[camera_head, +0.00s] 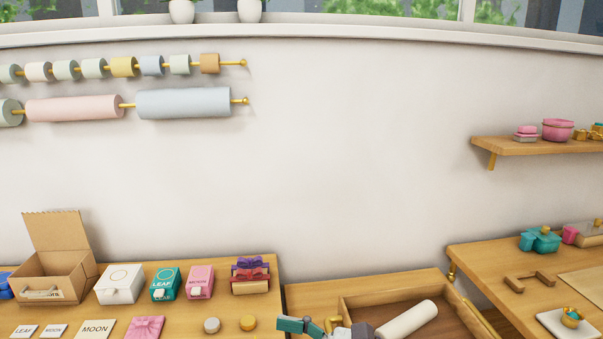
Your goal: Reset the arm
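Neither my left gripper nor my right gripper can be made out in the head view. A teal, grey and gold piece (290,325) is cut off by the bottom edge, in front of the wooden tray; I cannot tell what it is.
A worktop at left holds an open cardboard box (55,277), a white box (119,284), teal (165,284) and pink (199,282) boxes, and flat cards. A wooden tray (362,298) holds a white roll (407,319). A table (480,258) stands right, below a shelf (540,147).

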